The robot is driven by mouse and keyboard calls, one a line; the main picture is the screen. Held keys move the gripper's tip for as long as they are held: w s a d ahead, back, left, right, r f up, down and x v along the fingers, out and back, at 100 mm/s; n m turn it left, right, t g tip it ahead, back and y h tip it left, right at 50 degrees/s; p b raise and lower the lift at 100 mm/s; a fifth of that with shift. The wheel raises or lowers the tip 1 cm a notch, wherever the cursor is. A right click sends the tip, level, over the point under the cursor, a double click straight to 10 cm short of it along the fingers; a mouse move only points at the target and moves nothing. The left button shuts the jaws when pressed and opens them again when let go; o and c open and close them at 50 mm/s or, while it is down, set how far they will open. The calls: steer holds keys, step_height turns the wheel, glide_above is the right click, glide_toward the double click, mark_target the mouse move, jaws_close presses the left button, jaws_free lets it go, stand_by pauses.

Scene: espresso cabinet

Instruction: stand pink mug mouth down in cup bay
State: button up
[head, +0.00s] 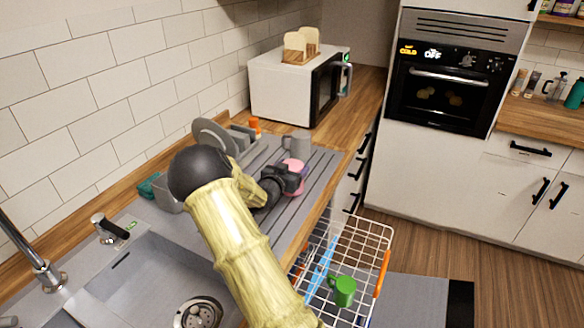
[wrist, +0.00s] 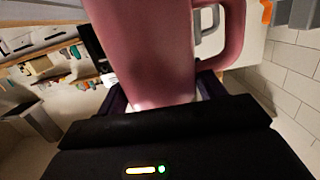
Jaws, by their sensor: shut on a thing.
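The pink mug (head: 292,165) is between the jaws of my gripper (head: 291,180), over the grey grooved drainboard in the head view. Part of the mug is hidden behind the dark gripper. In the wrist view the pink mug (wrist: 150,50) fills the top middle, with its handle (wrist: 235,35) to the right. I cannot tell which way its mouth faces, or whether it touches the drainboard. A grey mug (head: 299,144) stands just behind it. I cannot make out which place is the cup bay.
A dish rack with grey plates (head: 212,133) stands on the left of the drainboard (head: 318,175). The sink (head: 150,285) is nearer. A white wire basket (head: 370,232) holds a green mug (head: 343,290). A white microwave (head: 285,95) carrying toast stands behind. The drainboard's right part is clear.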

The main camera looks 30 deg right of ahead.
steer(key=shift+f, duration=0.1)
steer(key=o, duration=1.2)
steer(key=shift+o, duration=0.2)
steer(key=shift+s+a, duration=0.1)
steer(key=b+v, duration=0.1)
steer(key=v, duration=1.6)
